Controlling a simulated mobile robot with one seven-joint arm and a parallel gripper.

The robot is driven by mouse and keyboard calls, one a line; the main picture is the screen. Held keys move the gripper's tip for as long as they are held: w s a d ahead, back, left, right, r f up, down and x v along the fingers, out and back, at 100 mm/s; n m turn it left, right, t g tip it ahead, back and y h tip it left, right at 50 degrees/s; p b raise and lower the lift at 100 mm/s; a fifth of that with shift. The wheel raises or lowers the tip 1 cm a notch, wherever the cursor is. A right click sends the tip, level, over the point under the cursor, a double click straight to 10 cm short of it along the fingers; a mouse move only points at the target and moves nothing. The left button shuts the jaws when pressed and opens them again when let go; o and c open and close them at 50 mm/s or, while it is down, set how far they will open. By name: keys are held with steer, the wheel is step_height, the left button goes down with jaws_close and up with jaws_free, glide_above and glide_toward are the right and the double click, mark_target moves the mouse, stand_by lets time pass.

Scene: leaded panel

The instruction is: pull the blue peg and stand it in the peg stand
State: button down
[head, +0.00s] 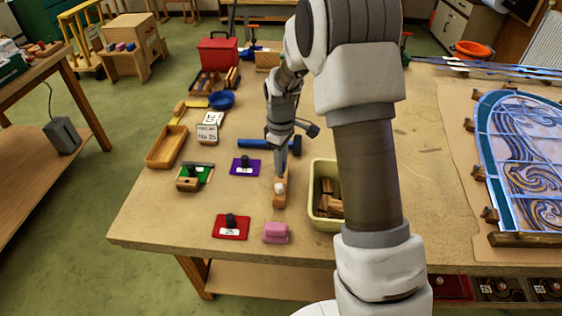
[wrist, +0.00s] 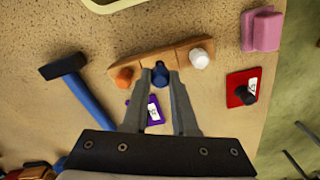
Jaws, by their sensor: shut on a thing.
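My gripper (wrist: 160,79) is shut on the blue peg (wrist: 160,68); the fingertips sit on either side of it. The peg is at the middle of a long wooden peg stand (wrist: 186,50), between an orange peg (wrist: 124,77) and a white peg (wrist: 199,58). I cannot tell whether the blue peg is seated in the stand or just above it. The blue peg is hidden there.
A blue-handled hammer (wrist: 85,93) and a purple plate (wrist: 155,111) lie beside the stand. A red plate (head: 231,234) and a pink block (head: 276,233) are nearer the table's front edge. A cream bin (head: 318,205) with wooden pieces stands close on the right.

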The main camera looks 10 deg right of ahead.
steer(key=shift+f+b, duration=0.75)
steer(key=shift+f, duration=0.35)
steer(key=c, duration=0.6)
jaws_free()
steer(key=shift+r, duration=0.1)
steer(key=shift+r, duration=8.65)
